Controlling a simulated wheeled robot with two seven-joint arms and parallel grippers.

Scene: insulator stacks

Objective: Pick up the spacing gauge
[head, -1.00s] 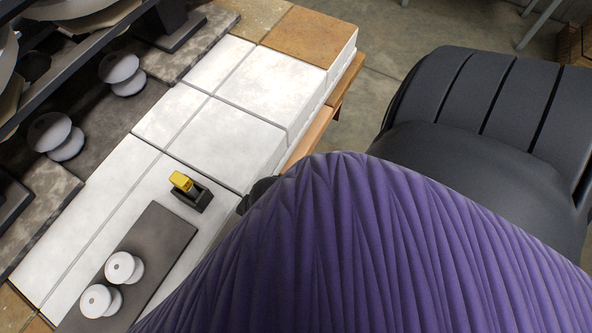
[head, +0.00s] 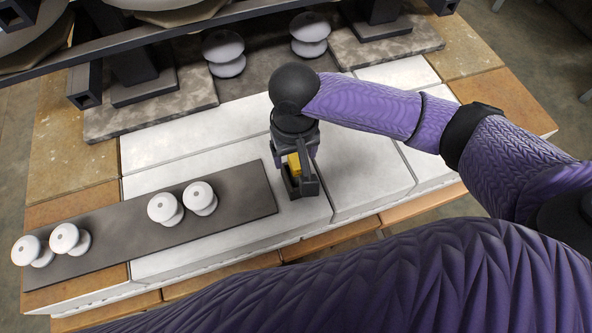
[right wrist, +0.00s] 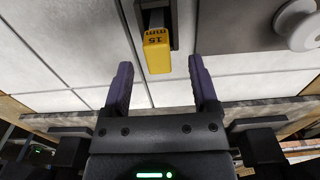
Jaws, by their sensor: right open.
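The spacing gauge (head: 294,164) is a yellow block standing in a small black holder (head: 294,190) on the white tiled bench top. In the right wrist view the gauge (right wrist: 157,52) shows a "15 mm" mark on its end. My right gripper (head: 306,172) is right at the gauge, pointing down, and partly hides it in the head view. In the right wrist view my right gripper (right wrist: 160,65) is open, with the gauge's near end between its fingertips and a gap on each side. My left gripper is not in view.
A dark plate (head: 235,190) with several white insulator discs (head: 198,197) lies left of the holder. More discs (head: 309,32) stand at the back under a dark rack (head: 180,42). White tiles (head: 368,185) right of the holder are clear.

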